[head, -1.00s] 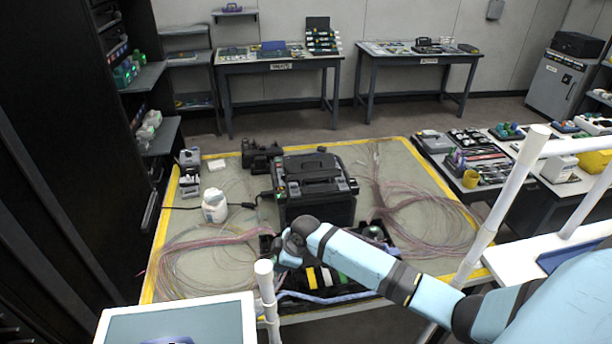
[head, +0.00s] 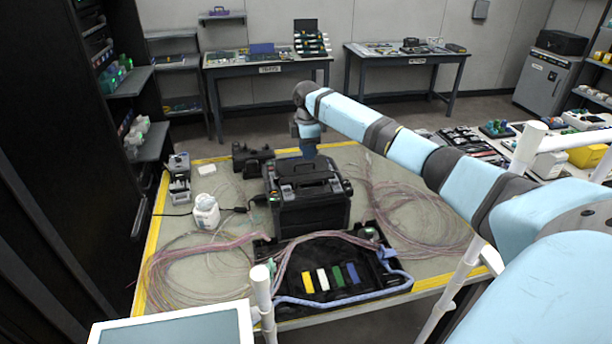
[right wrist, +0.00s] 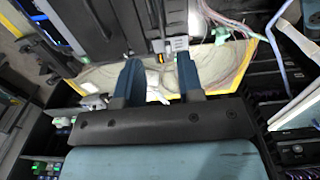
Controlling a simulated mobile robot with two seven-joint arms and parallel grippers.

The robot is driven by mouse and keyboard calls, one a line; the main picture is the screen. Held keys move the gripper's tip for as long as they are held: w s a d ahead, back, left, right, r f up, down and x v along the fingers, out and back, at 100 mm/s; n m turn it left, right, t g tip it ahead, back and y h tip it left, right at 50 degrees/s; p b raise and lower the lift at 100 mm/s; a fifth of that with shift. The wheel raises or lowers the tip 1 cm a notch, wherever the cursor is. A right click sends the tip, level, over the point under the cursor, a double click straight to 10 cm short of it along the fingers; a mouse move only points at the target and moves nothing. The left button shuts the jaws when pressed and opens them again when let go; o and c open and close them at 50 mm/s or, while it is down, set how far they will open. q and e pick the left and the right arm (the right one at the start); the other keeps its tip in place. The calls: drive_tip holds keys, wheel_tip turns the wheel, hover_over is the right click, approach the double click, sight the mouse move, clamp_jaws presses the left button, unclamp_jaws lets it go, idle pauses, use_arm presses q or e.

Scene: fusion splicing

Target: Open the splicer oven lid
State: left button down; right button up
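The black fusion splicer (head: 308,212) stands upright on the work mat in the head view. Its top, with a dark handle-like bar (head: 302,169), looks closed; I cannot make out the oven lid's edge. My right gripper (head: 308,152) hangs above and behind the splicer's back edge, pointing down. In the right wrist view my right gripper (right wrist: 158,76) has its two blue fingers apart with nothing held between them. A dark body at the top of that view looks like the splicer (right wrist: 115,25). Whether a finger touches it I cannot tell. My left gripper is not in view.
The yellow-edged mat (head: 215,275) carries loose pink fibre bundles on both sides. A black tray (head: 335,275) with coloured strips lies in front of the splicer. A white bottle (head: 206,212) and a black device (head: 252,160) stand at its left.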

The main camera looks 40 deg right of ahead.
drive_tip(key=p, duration=0.1)
approach(312, 186)
drive_tip(key=f, duration=0.2)
drive_tip(key=a+f, duration=0.1)
drive_tip(key=f, duration=0.2)
drive_tip(key=shift+w+a+f, duration=0.25)
drive_tip(key=shift+w+f, duration=0.1)
clamp_jaws()
